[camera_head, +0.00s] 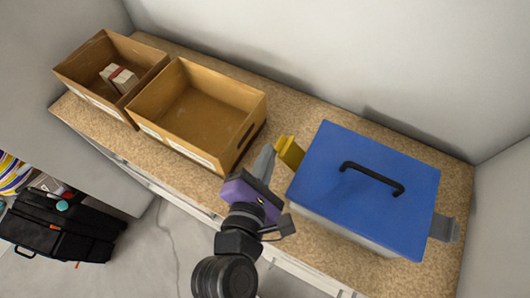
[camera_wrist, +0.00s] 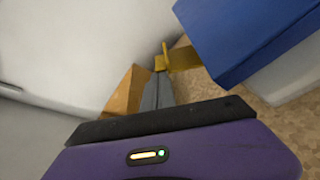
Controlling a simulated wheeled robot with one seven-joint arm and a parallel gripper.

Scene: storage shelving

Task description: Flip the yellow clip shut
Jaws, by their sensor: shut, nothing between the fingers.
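A storage box with a blue lid (camera_head: 345,205) and a black handle (camera_head: 372,177) stands on the right of the shelf. The yellow clip (camera_head: 289,151) sticks out and up from the box's left side, away from the wall. In the wrist view the yellow clip (camera_wrist: 180,60) juts left from beside the blue lid (camera_wrist: 245,40). My gripper (camera_head: 265,158) is shut and empty, just left of the clip. In the wrist view the tips of my gripper (camera_wrist: 158,80) are close to the clip's outer end; I cannot tell whether they touch.
A grey clip (camera_head: 444,228) sticks out on the box's right side. An open, empty cardboard box (camera_head: 192,145) stands left of my gripper, and another cardboard box (camera_head: 73,70) holds a small package (camera_head: 118,77). A black bag (camera_head: 65,228) lies lower left. Walls close the back.

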